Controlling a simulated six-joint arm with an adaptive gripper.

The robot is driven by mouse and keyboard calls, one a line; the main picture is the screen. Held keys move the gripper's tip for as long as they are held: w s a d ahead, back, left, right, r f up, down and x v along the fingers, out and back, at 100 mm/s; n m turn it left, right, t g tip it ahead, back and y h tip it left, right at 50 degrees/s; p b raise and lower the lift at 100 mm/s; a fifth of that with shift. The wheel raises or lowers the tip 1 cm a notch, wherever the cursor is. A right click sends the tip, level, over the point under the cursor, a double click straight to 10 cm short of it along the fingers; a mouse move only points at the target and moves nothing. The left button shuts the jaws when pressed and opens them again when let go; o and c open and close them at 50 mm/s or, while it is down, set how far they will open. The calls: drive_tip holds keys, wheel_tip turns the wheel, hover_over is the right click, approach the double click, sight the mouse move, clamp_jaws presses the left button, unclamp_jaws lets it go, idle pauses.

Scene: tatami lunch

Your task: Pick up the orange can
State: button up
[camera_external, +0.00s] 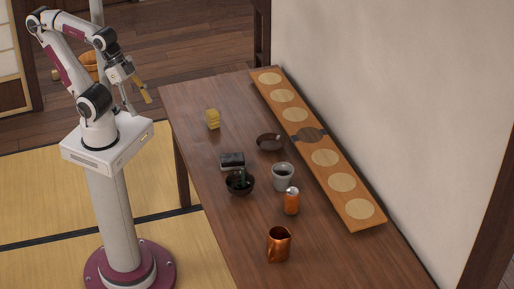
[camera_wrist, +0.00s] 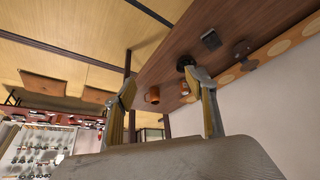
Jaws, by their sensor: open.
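The orange can (camera_external: 292,201) stands upright on the wooden table (camera_external: 205,165), right of the middle of its near half in the external view. It has a pale top. A small orange patch beside a finger in the wrist view (camera_wrist: 184,88) looks like the can, partly hidden. My gripper (camera_external: 140,104) is open and empty, raised left of the table, well apart from the can. In the wrist view its two fingers (camera_wrist: 163,108) are spread wide.
A copper mug (camera_external: 279,244) stands in front of the can. A grey cup (camera_external: 282,177) is close behind it. A dark bowl (camera_external: 240,184), dark box (camera_external: 232,160), brown bowl (camera_external: 270,142) and yellow block (camera_external: 213,119) are farther back. A long board (camera_external: 328,183) lies along the wall.

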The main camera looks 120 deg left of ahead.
drive_tip(key=w+d+t+h, duration=0.1)
drive_tip(key=w+d+t, duration=0.15)
drive_tip(key=w, duration=1.65)
drive_tip(key=n+t+y, duration=0.4)
hover_over(286, 194)
drive_tip(key=s+d, duration=0.5)
drive_tip(key=s, duration=0.1)
wheel_tip(286, 194, down, 19)
drive_tip(key=a+f, duration=0.1)
drive_tip(key=f, duration=0.1)
drive_tip(key=a+f+y, duration=0.1)
drive_tip(key=f, duration=0.1)
drive_tip(key=w+a+f+y, duration=0.1)
drive_tip(key=f, duration=0.1)
drive_tip(key=shift+f+n, duration=0.25)
drive_tip(key=shift+n, duration=0.05)
drive_tip(key=shift+a+f+y, duration=0.3)
drive_tip(key=shift+f, duration=0.25)
drive_tip(key=shift+w, duration=0.1)
drive_tip(key=shift+x, duration=1.2)
drive_tip(key=shift+a, duration=0.1)
